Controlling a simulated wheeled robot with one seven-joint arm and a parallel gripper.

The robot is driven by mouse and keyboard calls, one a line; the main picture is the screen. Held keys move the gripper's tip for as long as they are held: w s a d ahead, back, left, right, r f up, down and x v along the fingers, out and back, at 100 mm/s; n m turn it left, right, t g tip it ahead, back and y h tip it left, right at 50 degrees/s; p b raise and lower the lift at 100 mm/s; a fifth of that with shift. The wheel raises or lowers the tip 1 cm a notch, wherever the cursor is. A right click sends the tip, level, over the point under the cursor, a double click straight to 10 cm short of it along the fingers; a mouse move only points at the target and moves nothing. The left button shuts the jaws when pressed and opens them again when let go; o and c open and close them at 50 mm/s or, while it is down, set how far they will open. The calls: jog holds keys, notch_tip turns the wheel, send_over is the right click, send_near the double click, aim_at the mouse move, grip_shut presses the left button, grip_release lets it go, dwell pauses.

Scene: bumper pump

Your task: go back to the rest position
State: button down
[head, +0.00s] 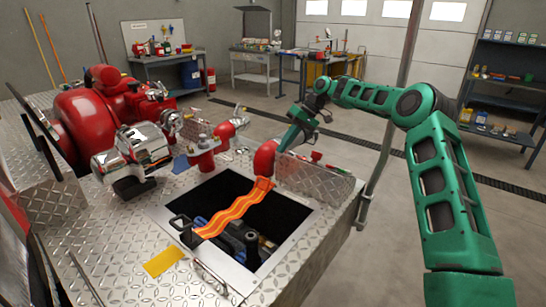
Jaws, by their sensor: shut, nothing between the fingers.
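My green arm reaches in from the right in the head view. My gripper (284,147) is at its far end, just above a red elbow pipe (266,160) at the right edge of the diamond-plate deck (120,245). The fingers are small and dark here and look shut, with nothing seen between them. Whether they touch the pipe I cannot tell. An orange strap with yellow stripes (238,210) lies slantwise across the square opening in the deck, from near the red pipe to a black handle (184,228).
A large red pump (88,118) and a chrome fitting (130,150) stand on the left of the deck. A metal post (385,150) rises behind my arm. Blue and dark parts (220,232) lie inside the opening. Workbenches and shelves line the walls; the floor at right is clear.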

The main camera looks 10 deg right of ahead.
jog(key=shift+d+r, duration=0.45)
jog(key=shift+r, duration=0.15)
jog(key=s+d+r+m+h, duration=0.25)
jog(key=s+d, duration=0.35)
jog(key=s, duration=0.6)
jog(key=s+d+r+m+h, duration=0.25)
jog(key=s+d, duration=0.35)
jog(key=s, duration=0.5)
jog(key=s+d+r+m+h, duration=0.25)
jog(key=s+d, duration=0.35)
jog(key=s, duration=0.6)
jog(key=s+d+f+m, duration=0.2)
jog(key=s, duration=1)
jog(key=s+d+f+m, duration=0.2)
jog(key=s+f, duration=0.1)
jog(key=s, duration=0.9)
jog(key=shift+f+t, duration=0.35)
jog(key=shift+t, duration=0.05)
jog(key=shift+y, duration=0.25)
